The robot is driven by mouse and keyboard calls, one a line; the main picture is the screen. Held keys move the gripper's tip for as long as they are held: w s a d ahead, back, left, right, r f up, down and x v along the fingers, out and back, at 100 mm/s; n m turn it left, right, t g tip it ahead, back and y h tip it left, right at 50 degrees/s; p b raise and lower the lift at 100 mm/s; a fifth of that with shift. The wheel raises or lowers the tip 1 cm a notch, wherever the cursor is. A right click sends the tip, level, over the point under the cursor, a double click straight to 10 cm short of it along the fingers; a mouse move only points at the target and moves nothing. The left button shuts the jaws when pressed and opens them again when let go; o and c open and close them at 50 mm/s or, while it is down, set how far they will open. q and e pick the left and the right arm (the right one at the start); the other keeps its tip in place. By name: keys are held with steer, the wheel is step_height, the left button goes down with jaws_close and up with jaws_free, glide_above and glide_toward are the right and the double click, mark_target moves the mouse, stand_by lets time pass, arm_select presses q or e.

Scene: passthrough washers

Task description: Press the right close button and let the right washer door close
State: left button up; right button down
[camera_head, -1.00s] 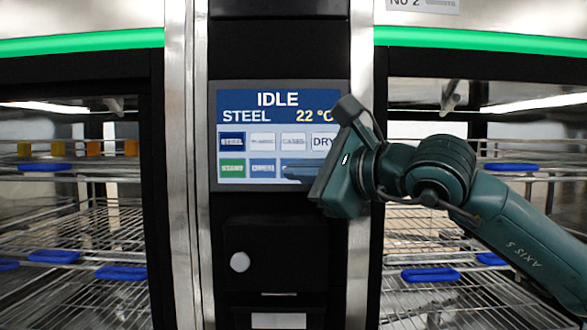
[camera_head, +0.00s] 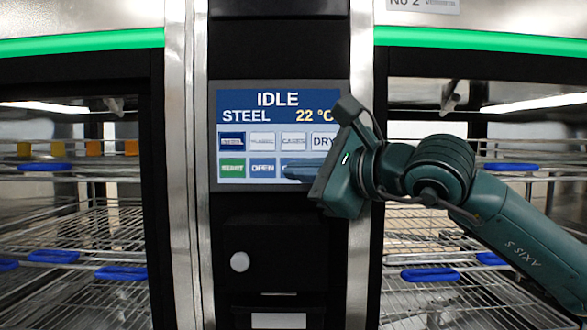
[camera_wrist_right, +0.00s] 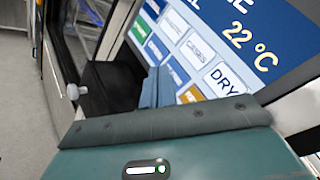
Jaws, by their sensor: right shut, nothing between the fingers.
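The control panel (camera_head: 283,137) on the post between the two washers reads IDLE, STEEL, 22 °C. Its lower row shows a green START button (camera_head: 232,168) and an OPEN button (camera_head: 263,168). The buttons to their right are mostly hidden by my right gripper (camera_head: 298,172), so no close label is readable. That gripper is shut and empty, its fingertips at the lower row; I cannot tell whether they touch the screen. In the right wrist view the shut fingers (camera_wrist_right: 155,88) lie in front of the panel. The right washer (camera_head: 432,240) shows its interior; I cannot make out its door panel.
The left washer (camera_head: 75,220) shows wire racks with blue clips and orange pieces. Steel posts (camera_head: 360,260) flank the column. My right arm crosses the right washer's front.

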steer(key=shift+w, duration=0.35)
